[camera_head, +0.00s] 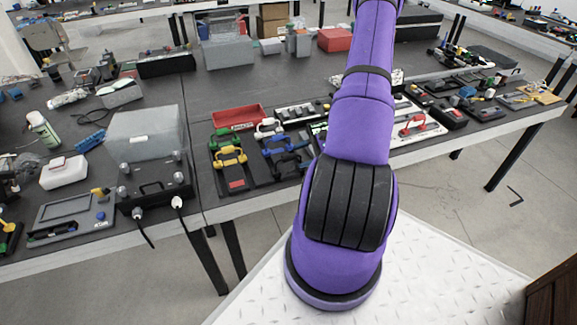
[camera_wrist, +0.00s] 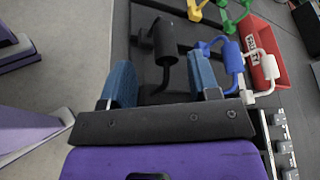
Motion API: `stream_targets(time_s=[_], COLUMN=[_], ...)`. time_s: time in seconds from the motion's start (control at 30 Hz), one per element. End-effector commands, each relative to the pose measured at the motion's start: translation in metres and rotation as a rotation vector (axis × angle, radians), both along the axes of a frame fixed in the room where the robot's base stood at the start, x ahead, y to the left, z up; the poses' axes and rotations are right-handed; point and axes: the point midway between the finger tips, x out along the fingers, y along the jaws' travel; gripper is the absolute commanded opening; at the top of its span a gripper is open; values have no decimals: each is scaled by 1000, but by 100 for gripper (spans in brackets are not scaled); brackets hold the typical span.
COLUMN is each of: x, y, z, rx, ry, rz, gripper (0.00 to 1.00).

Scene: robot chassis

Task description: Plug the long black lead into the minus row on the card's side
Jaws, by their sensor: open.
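My gripper (camera_wrist: 160,72) is open in the wrist view, its two blue fingers apart. A black lead (camera_wrist: 167,42) with a thick dark body shows just beyond and partly between the fingertips; I cannot tell whether they touch it. In the head view a black lead (camera_head: 291,163) lies at the front of the dark tray (camera_head: 262,172), below the blue lead (camera_head: 283,144). A white card (camera_head: 428,133) with a red lead (camera_head: 414,126) on it lies right of my arm. The minus row cannot be made out. My gripper is hidden in the head view.
Green (camera_head: 221,137), yellow (camera_head: 230,155) and white (camera_head: 268,127) leads lie near the black one. A red bin (camera_head: 237,117) stands behind them; it shows as a labelled bin (camera_wrist: 262,55) in the wrist view. A grey box (camera_head: 146,135) stands at left.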

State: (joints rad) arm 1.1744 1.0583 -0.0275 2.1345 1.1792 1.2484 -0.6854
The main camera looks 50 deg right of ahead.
Motion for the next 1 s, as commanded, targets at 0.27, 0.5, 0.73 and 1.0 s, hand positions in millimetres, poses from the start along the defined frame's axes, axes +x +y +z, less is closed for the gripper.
stream_targets(time_s=[0.27,0.5,0.73,1.0], x=[28,36,35,35], y=[25,32,32,32], z=[-6,-9,-8,-8], rx=[2,1,0,0], ry=[0,0,-1,-1], rz=[3,1,1,2], gripper=[56,56,35,2])
